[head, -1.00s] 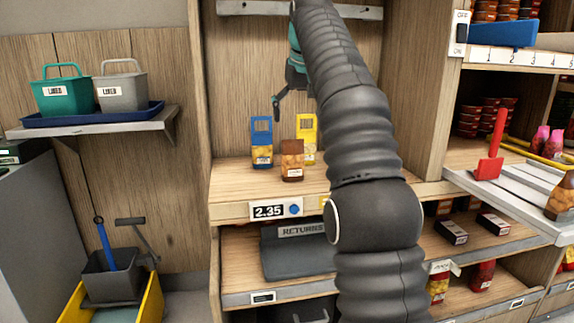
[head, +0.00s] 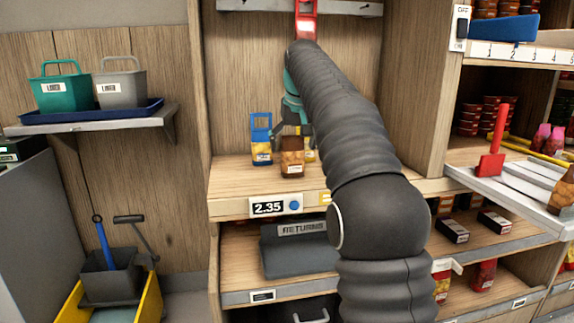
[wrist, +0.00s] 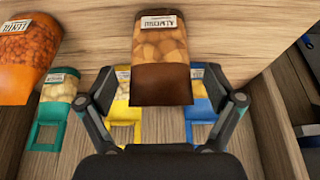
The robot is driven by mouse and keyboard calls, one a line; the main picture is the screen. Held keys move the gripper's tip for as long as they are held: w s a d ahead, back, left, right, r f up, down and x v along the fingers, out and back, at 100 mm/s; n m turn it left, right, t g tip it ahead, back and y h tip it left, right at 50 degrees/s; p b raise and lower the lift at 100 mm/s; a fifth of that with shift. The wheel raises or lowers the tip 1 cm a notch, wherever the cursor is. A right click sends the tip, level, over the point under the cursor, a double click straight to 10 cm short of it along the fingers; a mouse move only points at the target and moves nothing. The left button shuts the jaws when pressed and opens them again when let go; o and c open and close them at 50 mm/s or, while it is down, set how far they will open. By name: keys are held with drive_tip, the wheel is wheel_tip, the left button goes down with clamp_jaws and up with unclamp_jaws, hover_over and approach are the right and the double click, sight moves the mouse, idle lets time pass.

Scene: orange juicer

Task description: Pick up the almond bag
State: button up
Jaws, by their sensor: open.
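The almond bag (head: 292,158) is brown with a printed nut panel and stands on the wooden shelf. In the wrist view the almond bag (wrist: 162,55) is at the top centre, its white label reading like "ALMOND". My gripper (head: 292,130) is above and close to the bag in the head view, partly hidden by my arm. In the wrist view my gripper (wrist: 161,85) is open, one finger on each side of the almond bag. Nothing is held. I cannot tell whether either finger touches the bag.
A blue-handled bag (head: 262,143) stands left of the almond bag. A yellow-handled bag (head: 310,155) is close behind it, partly hidden. In the wrist view an orange lentil bag (wrist: 30,55) and a green-handled bag (wrist: 55,95) are at left. Shelf at front left is clear.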

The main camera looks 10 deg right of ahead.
drive_tip(key=shift+w+f, duration=0.25)
drive_tip(key=shift+f, duration=0.45)
drive_tip(key=c, duration=1.3)
drive_tip(key=shift+o, duration=0.2)
drive_tip(key=shift+r, duration=0.15)
